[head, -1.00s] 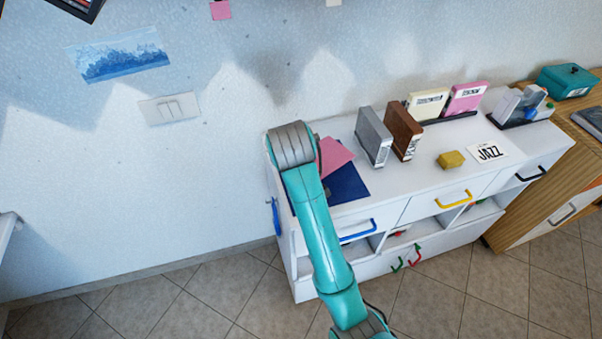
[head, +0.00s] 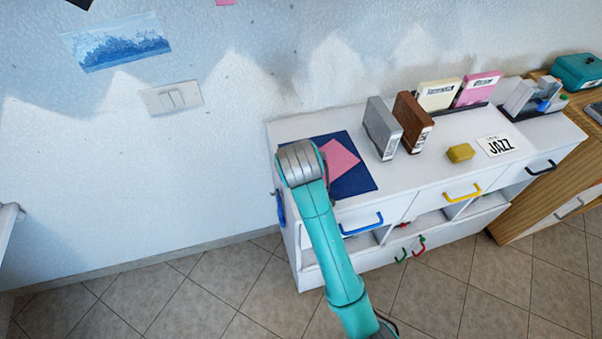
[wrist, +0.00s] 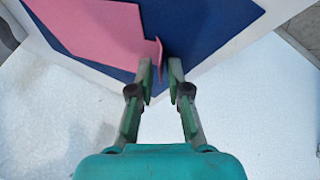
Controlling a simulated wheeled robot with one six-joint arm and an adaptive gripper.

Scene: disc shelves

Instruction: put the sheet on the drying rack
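The pink sheet (head: 341,159) lies over a dark blue square (head: 352,186) at the left end of the white cabinet top. In the wrist view the pink sheet (wrist: 95,25) fills the upper left over the blue square (wrist: 205,30), and its near edge is bent up as a narrow flap. My gripper (wrist: 160,65) has its two fingers apart, with a gap between the tips. The flap stands close to the left finger at this gap; I cannot tell whether it touches. In the head view my arm hides the fingers. I cannot make out a drying rack for certain.
A grey box (head: 381,128) and a brown box (head: 412,122) stand right of the sheet. A yellow block (head: 460,153) and a JAZZ card (head: 497,145) lie farther right. Cream and pink cases (head: 475,88) stand behind. A blue drawer handle (head: 362,225) juts out at the front.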

